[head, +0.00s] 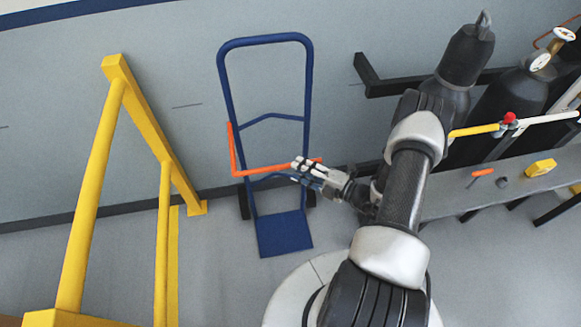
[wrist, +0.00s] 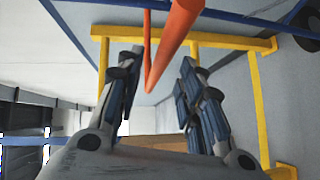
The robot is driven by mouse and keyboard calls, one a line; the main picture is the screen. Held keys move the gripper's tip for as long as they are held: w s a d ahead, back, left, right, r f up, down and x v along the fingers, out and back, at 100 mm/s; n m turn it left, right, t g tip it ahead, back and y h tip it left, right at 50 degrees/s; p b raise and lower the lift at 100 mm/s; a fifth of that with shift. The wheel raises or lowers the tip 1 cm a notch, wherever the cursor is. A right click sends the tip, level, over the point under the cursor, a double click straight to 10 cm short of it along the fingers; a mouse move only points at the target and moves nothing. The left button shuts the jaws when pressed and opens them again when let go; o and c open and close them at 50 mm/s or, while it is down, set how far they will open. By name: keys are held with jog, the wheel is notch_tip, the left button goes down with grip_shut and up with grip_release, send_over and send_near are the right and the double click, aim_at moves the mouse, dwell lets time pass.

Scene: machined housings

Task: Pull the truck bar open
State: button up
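The orange truck bar (head: 265,170) is bent, with one arm rising along the left side of the blue hand truck (head: 224,95) and the other running across its front. My gripper (head: 303,168) is at the right end of the bar, overlapping it in the head view. In the wrist view my gripper (wrist: 158,65) has its two fingers apart, and the orange bar (wrist: 176,42) runs through the gap between them in the picture. I see no finger clearly touching it; whether the bar is between the fingers or just beyond them I cannot tell.
A yellow frame (head: 92,190) stands left of the truck. Dark gas cylinders (head: 505,105) stand at the right behind a grey bench (head: 450,196), which bears an orange-handled tool (head: 482,172) and a yellow block (head: 541,167).

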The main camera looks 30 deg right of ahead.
jog(key=shift+b+x, duration=0.35)
jog(key=shift+x, duration=1.9)
grip_shut()
